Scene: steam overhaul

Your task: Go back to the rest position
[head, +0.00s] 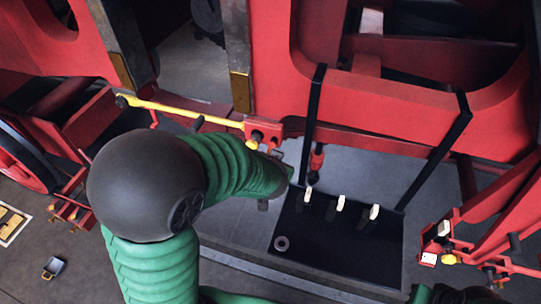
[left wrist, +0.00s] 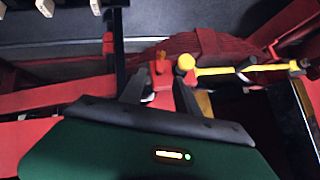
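My left arm, green with a dark ball joint, comes in from the lower left in the head view and reaches toward the middle. Its gripper is mostly hidden there behind the forearm. In the left wrist view the two dark fingers of my left gripper (left wrist: 160,88) stand apart, open. Beyond them is a red block with a yellow knob (left wrist: 185,63); I cannot tell whether the fingers touch it. A yellow bar (head: 185,110) runs left from the red block (head: 262,131) in the head view. A green bit of my right arm shows at the bottom right edge; its gripper cannot be made out.
A black hanging tray (head: 340,258) with several pale-topped pegs and a ring (head: 282,243) hangs on black straps from the red frame (head: 400,105). Red rods and fittings (head: 490,240) stand at the right. A small metal cup (head: 54,267) is on the floor at left.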

